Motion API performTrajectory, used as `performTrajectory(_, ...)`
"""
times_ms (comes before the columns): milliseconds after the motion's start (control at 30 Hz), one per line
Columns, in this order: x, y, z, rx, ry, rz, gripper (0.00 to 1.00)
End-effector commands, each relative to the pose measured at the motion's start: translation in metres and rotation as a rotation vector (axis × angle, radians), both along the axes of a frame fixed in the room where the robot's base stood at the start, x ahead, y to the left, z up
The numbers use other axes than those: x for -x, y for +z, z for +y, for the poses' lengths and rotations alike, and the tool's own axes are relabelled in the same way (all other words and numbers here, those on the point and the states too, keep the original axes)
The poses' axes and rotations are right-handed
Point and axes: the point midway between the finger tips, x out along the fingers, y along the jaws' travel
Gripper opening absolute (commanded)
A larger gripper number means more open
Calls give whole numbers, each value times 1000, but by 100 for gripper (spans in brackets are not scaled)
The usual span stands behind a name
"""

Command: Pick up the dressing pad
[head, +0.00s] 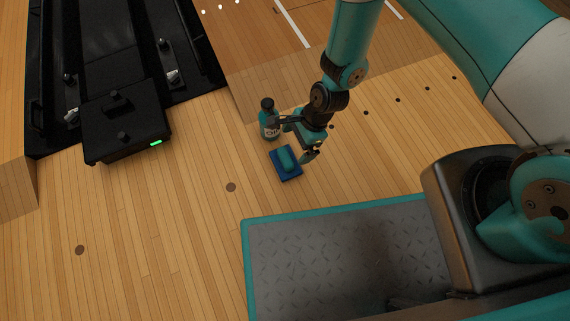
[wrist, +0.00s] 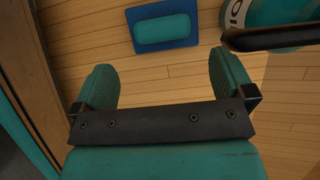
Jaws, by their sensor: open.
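The dressing pad appears to be the rounded teal block (head: 286,158) lying on a flat blue square (head: 291,175) on the wooden floor. In the wrist view, the teal block (wrist: 162,28) lies at the top, ahead of and between my fingers, with the blue square (wrist: 195,26) around it. My gripper (head: 296,139) is open, with nothing between its fingers. In the head view it hangs just up and right of the pad. Both green fingertips (wrist: 164,78) show in the wrist view, apart from the pad.
A teal bottle with a dark cap (head: 269,125) stands close to the pad, up and left; part of a teal, white-labelled thing (wrist: 272,10) shows at the wrist view's upper right. A black machine (head: 125,125) with a green light stands left.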

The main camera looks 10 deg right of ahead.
Motion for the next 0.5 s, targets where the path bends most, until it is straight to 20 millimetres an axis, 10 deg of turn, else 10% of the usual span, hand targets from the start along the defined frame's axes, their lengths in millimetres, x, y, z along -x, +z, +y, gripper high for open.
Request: performTrajectory(500,4,-47,18,0,3,0,100)
